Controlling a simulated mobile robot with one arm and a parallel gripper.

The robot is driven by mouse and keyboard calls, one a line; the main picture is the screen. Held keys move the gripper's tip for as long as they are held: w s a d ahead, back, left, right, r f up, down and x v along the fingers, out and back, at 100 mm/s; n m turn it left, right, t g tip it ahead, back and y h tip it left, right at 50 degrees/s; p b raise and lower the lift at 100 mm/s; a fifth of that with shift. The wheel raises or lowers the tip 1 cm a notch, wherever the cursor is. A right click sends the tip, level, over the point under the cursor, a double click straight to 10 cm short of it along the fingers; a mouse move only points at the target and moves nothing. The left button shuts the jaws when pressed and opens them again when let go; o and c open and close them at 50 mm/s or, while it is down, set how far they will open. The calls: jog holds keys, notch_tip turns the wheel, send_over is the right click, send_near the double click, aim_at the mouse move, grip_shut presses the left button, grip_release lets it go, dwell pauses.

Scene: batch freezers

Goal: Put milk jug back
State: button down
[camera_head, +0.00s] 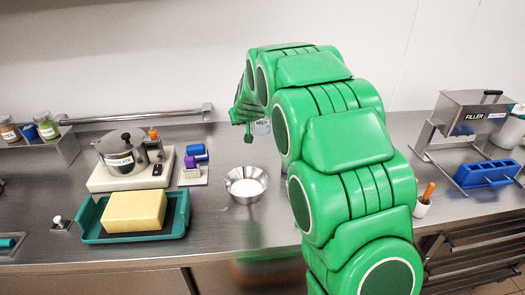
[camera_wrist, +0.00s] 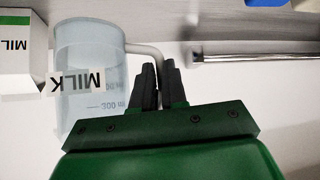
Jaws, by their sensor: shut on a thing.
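The milk jug (camera_wrist: 88,75) is a clear, bluish measuring jug with a MILK label and volume marks. It fills the left middle of the wrist view. My gripper (camera_wrist: 160,78) is shut on the jug's handle (camera_wrist: 148,50), with the two dark fingers close together. In the head view my gripper (camera_head: 243,118) is at the back of the counter near the wall. Only a small part of the jug (camera_head: 261,127) shows there, behind my green arm. I cannot tell whether its base touches a surface.
A milk carton (camera_wrist: 22,52) is beside the jug in the wrist view. A butter block (camera_head: 135,211) on a teal tray and a chocolate pot (camera_head: 122,150) are left. The filler (camera_head: 474,112) is right. A wall rail (camera_head: 135,115) runs behind.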

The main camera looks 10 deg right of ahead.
jog(key=shift+m, duration=0.3)
jog(key=shift+w+d+f, duration=0.15)
jog(key=shift+w+f, duration=0.35)
jog(key=shift+f, duration=1.2)
jog(key=shift+w+d+f, duration=0.2)
jog(key=shift+w+f, duration=0.25)
jog(key=shift+f, duration=1.3)
jog(key=shift+w+d+f, duration=0.15)
jog(key=shift+w+f, duration=0.35)
jog(key=shift+f, duration=1.2)
jog(key=shift+f, duration=0.15)
jog(key=c, duration=1.2)
grip_release()
jog(key=shift+o, duration=0.2)
jog(key=shift+v, duration=6.1)
jog(key=s+d+r+g, duration=0.1)
jog(key=s+d+g, duration=0.2)
jog(key=s, duration=1.5)
jog(key=s+d+r+m+g+h, duration=0.1)
jog(key=s+d+r+g, duration=0.1)
jog(key=s, duration=1.7)
jog(key=s+d+r+m+g, duration=0.1)
jog(key=s+d+g, duration=0.3)
jog(key=s, duration=1.4)
jog(key=shift+s+r+g+h, duration=0.3)
jog(key=shift+s+r+g, duration=0.15)
jog(key=shift+g, duration=0.55)
